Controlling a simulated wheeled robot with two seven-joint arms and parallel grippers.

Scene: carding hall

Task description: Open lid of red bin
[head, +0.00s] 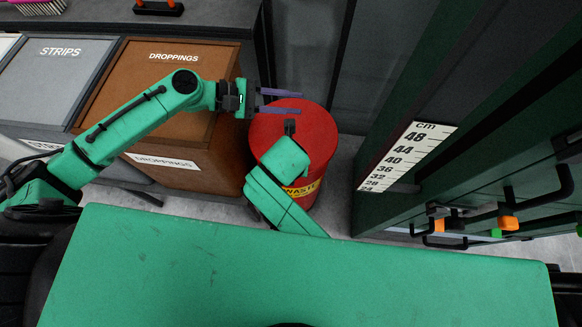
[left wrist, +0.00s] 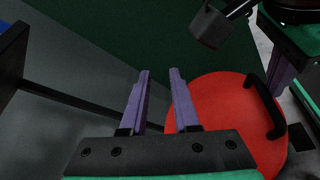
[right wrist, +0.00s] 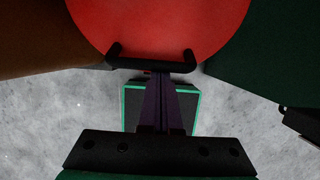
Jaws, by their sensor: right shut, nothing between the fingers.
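The red bin (head: 312,140), with a yellow "WASTE" label, stands beyond my green front. Its round red lid (left wrist: 225,105) has a black bar handle (left wrist: 275,122) near the rim. No gap under the lid shows. In the right wrist view, my right gripper (right wrist: 161,78) is shut and empty, its tips right at the handle (right wrist: 150,66); contact cannot be told. In the head view its fingers are mostly hidden by its own wrist. My left gripper (head: 300,103) is open and empty, above the far left part of the lid.
A brown "DROPPINGS" container (head: 165,85) and a grey "STRIPS" container (head: 55,75) stand left of the bin. A dark green machine with a centimetre scale (head: 405,155) stands at right. Grey floor (head: 340,175) shows between bin and machine.

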